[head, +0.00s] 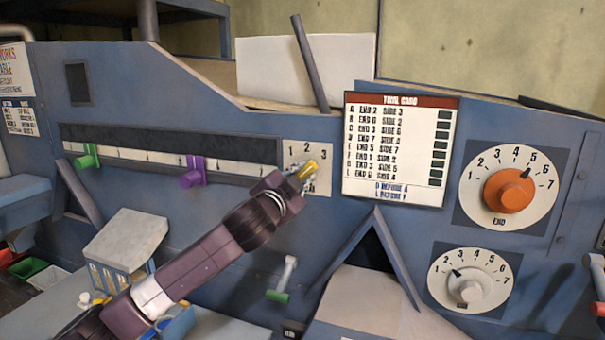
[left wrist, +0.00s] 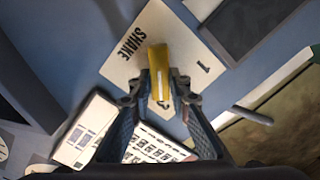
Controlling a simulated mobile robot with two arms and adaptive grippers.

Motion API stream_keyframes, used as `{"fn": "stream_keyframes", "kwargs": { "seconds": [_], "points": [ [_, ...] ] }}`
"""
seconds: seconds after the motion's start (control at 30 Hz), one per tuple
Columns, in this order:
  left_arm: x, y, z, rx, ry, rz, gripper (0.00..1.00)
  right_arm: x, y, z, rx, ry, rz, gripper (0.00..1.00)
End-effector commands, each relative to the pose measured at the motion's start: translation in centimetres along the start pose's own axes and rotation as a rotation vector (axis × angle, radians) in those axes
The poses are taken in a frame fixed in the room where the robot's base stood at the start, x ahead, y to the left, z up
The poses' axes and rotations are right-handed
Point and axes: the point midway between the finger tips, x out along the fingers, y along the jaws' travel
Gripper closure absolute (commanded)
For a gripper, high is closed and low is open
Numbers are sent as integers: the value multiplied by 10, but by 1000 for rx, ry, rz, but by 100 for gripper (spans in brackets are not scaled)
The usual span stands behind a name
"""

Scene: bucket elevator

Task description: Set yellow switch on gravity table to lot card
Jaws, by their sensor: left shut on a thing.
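The yellow switch (head: 308,169) sits on a small white plate (head: 296,152) marked 1, 2, 3 on the blue gravity table. My left gripper (head: 300,178) is shut on it in the head view. In the left wrist view the yellow switch (left wrist: 160,72) stands between the two fingertips (left wrist: 161,88), in front of the plate marked SHAKE (left wrist: 133,50). The arm and fingers hide part of the plate, and I cannot tell the exact setting. The lot card (head: 401,150), white with a red header, hangs to the right with rows of END and SIDE numbers. My right gripper is not in view.
An orange END dial (head: 508,190) and a white dial (head: 469,290) are at right. Green (head: 87,158) and purple (head: 192,174) sliders sit on a scale at left. A green-tipped lever (head: 284,280) is below the plate, beside a dark triangular opening (head: 372,250).

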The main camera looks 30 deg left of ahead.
Motion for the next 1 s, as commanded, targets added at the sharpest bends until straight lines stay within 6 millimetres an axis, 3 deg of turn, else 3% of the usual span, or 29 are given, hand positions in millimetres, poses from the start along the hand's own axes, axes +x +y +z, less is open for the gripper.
{"fn": "stream_keyframes", "kwargs": {
  "seconds": [0.33, 0.37, 0.5, 0.83, 1.0],
  "points": [
    [0, 1, 0, 7, 0, 2, 100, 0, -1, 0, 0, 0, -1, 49],
    [0, 1, 0, 7, 0, 2, 82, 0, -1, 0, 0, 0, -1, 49],
    [0, 1, 0, 6, 0, 2, 66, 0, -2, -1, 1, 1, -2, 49],
    [-2, 1, 0, 5, 0, 1, 65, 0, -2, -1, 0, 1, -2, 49],
    [-17, 1, 1, 7, 0, 2, 65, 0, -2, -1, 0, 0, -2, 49]
  ]
}}
